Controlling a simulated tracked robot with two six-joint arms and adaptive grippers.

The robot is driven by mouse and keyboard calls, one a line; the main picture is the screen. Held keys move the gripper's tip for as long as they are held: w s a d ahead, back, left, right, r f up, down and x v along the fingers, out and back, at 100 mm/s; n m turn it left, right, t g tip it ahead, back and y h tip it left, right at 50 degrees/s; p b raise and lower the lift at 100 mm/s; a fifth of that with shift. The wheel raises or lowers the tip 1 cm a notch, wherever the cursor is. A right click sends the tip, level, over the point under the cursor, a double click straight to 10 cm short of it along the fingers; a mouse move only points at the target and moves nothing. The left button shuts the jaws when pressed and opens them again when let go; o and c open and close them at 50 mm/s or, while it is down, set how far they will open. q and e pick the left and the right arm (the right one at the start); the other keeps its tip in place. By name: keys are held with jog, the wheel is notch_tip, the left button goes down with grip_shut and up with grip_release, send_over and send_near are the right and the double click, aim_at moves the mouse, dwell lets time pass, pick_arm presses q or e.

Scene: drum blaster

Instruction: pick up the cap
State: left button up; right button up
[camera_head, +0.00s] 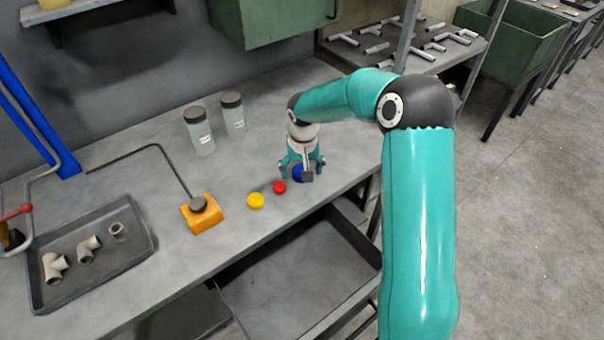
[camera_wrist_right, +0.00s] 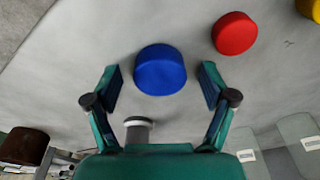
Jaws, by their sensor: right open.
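Three round caps lie on the grey workbench: a yellow cap (camera_head: 256,201), a red cap (camera_head: 280,187) and a blue cap (camera_head: 298,172). My right gripper (camera_head: 304,171) points down over the blue cap and partly hides it in the head view. In the right wrist view the blue cap (camera_wrist_right: 160,70) lies between and slightly beyond the open fingers of my right gripper (camera_wrist_right: 160,80), with gaps on both sides. The red cap (camera_wrist_right: 235,33) is up and right of it, and the yellow cap (camera_wrist_right: 312,9) is cut by the corner. My left gripper is out of view.
Two lidded jars (camera_head: 199,132) stand behind. An orange block (camera_head: 203,216) with a bent rod is left of the yellow cap. A dark tray (camera_head: 92,252) holds pipe fittings. The bench's front edge runs close to the caps; a green bin (camera_head: 270,20) is at the back.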

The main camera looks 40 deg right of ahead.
jog(key=shift+r, duration=0.1)
jog(key=c, duration=1)
jog(key=shift+r, duration=0.1)
jog(key=shift+c, duration=0.2)
